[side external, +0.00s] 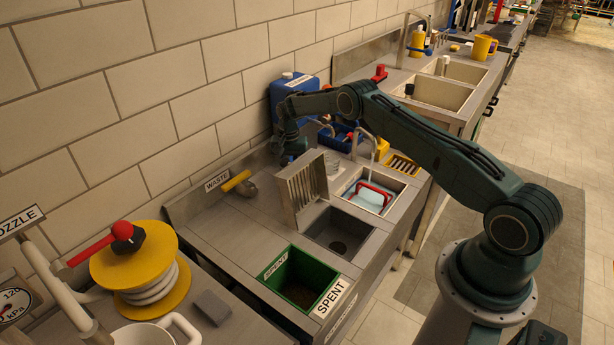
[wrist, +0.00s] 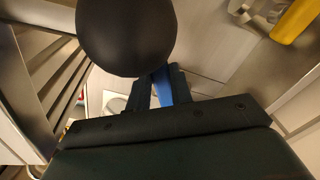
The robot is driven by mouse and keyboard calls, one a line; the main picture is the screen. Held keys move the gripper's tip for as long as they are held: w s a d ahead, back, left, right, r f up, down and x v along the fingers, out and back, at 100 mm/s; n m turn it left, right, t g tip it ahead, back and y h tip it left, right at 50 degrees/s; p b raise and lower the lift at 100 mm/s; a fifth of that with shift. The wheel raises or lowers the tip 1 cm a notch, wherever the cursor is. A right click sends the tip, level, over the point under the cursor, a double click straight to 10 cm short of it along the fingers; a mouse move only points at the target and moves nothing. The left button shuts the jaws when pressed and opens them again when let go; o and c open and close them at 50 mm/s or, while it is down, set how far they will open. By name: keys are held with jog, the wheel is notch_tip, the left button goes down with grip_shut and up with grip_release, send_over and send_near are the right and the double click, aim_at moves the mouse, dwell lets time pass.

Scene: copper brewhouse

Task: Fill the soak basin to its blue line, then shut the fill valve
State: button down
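The soak basin (side external: 393,207) is the sink beneath the curved tap (side external: 366,141) in the side view. It holds pale bluish water (side external: 362,194) with a red-handled item (side external: 375,192) in it. In the wrist view my fingers (wrist: 162,88) are close together on both sides of a narrow blue handle (wrist: 164,84), apparently the fill valve's. A large black ball (wrist: 125,32) hides part of it.
A tilted slotted rack (side external: 301,190) stands between my gripper and the empty middle sink (side external: 338,232). A green SPENT bin (side external: 283,273) is nearer. A blue canister (side external: 292,87) is behind my gripper. A yellow handle (side external: 236,181) lies by the WASTE sign.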

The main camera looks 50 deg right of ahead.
jog(key=shift+w+m, duration=0.15)
jog(key=shift+m, duration=0.15)
jog(key=shift+w+a+m, duration=0.25)
jog(key=shift+w+m, duration=0.35)
jog(key=shift+m, duration=0.5)
jog(key=shift+w+a+m, duration=0.2)
jog(key=shift+w+m, duration=0.35)
jog(key=shift+m, duration=0.55)
jog(key=shift+w+m, duration=0.35)
jog(key=shift+m, duration=0.45)
jog(key=c, duration=1.2)
grip_release()
jog(key=shift+c, duration=0.2)
jog(key=shift+r, duration=0.2)
notch_tip(320, 180, up, 13)
jog(key=shift+r, duration=0.2)
